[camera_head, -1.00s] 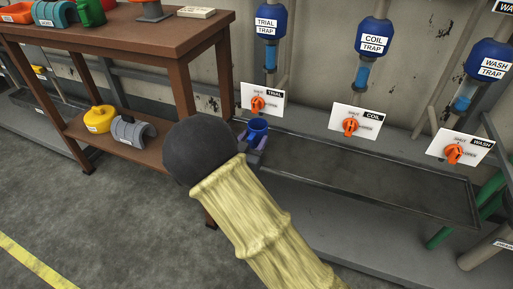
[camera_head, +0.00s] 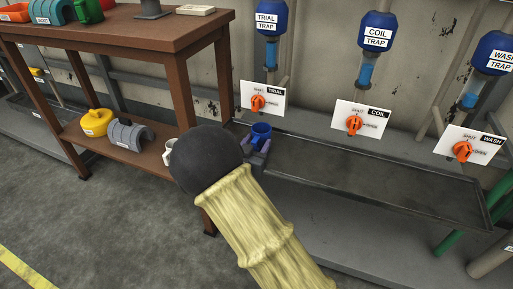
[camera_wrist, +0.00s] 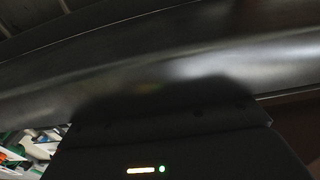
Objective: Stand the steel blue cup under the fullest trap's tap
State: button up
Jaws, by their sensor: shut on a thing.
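My gripper (camera_head: 258,147) is shut on the blue cup (camera_head: 261,131). The cup is upright at the left end of the drip tray (camera_head: 390,190), near the trial trap's side; whether its base touches the tray is hidden. Along the wall are the trial trap (camera_head: 270,20), coil trap (camera_head: 378,34) and wash trap (camera_head: 497,52), left to right. Each has a sight tube below with blue liquid: trial (camera_head: 271,52), coil (camera_head: 366,74), wash (camera_head: 469,99). The tubes are too small to compare levels surely. The wrist view shows only blurred dark surfaces, no cup.
Orange tap handles sit on white plates: trial (camera_head: 258,103), coil (camera_head: 354,124), wash (camera_head: 462,151). A wooden table (camera_head: 120,45) stands left of the tray. Its lower shelf holds a yellow can (camera_head: 95,122), a grey arched piece (camera_head: 128,135) and a white mug (camera_head: 169,151). The tray's middle and right are clear.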

jog(key=shift+f, duration=0.1)
jog(key=o, duration=1.3)
jog(key=shift+o, duration=0.2)
jog(key=shift+r, duration=0.25)
jog(key=shift+s+a, duration=0.1)
jog(key=shift+s, duration=0.2)
jog(key=p+v, duration=0.4)
jog(key=v, duration=0.7)
jog(key=shift+s+p, duration=0.2)
jog(key=shift+p, duration=0.2)
